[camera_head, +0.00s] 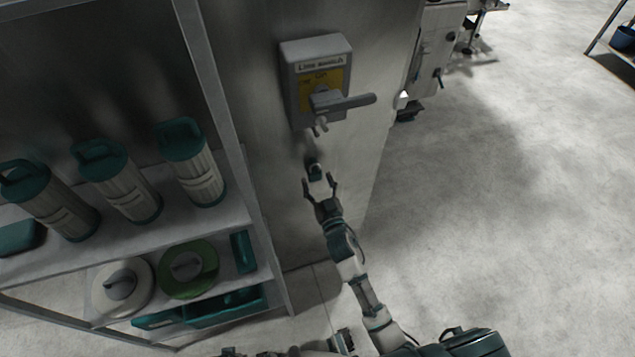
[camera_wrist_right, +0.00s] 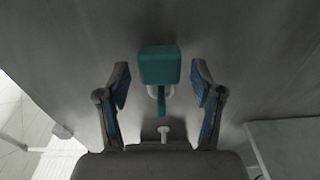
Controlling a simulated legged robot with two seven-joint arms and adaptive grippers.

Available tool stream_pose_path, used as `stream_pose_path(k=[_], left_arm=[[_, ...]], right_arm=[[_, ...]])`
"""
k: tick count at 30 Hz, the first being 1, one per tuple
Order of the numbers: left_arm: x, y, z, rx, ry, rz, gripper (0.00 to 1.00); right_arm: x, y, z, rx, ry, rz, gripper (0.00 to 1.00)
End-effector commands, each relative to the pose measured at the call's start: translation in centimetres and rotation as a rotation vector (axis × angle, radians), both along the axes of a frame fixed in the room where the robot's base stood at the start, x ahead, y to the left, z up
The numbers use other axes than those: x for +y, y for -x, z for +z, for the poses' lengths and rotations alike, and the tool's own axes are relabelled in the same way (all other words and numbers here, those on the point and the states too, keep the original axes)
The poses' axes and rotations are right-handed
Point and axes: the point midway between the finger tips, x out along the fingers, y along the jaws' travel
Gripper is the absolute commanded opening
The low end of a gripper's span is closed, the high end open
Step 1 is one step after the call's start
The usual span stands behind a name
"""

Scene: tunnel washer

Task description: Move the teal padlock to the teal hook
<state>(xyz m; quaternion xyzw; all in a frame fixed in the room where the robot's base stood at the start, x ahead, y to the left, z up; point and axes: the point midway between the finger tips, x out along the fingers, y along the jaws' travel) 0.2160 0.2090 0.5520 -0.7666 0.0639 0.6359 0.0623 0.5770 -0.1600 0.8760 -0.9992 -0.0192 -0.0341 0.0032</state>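The teal padlock (camera_head: 315,172) is at the metal wall panel below the line switch. In the right wrist view, its teal block-shaped body (camera_wrist_right: 160,65) has a pale shackle and a narrow teal piece below it; I cannot tell if that piece is the teal hook. My right gripper (camera_head: 320,187) is open at the padlock. In the wrist view, its fingers (camera_wrist_right: 160,85) stand on either side of the body with small gaps. A part at the bottom edge of the head view may be my left gripper (camera_head: 344,341); its fingers are not clear.
The line switch (camera_head: 320,80) with its grey handle sticks out above, with small pale pegs (camera_head: 320,126) under it. A white peg (camera_wrist_right: 163,133) shows in the wrist view. A shelf (camera_head: 240,215) with teal-capped canisters stands left. The floor at right is open.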

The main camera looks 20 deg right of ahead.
Motion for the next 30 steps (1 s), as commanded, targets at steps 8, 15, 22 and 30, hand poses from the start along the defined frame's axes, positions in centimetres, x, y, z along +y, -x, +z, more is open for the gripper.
stream_pose_path(k=[8, 15, 22, 30], left_arm=[[0.0, 0.0, 0.0, 0.000, 0.000, 0.000, 0.38], [0.0, 0.0, 0.0, -0.001, 0.000, 0.001, 0.38], [0.0, 0.0, 0.0, 0.000, 0.000, 0.000, 0.38], [0.0, 0.0, 0.0, 0.000, 0.000, 0.000, 0.38]], right_arm=[[0.0, 0.0, -0.1, 0.002, 0.000, 0.000, 0.74], [-0.1, 2.6, -0.4, 0.004, -0.002, 0.000, 0.74], [-0.3, 7.8, -0.8, 0.005, -0.002, -0.001, 0.74], [-0.4, 11.5, -1.0, 0.003, 0.000, -0.001, 0.74]])
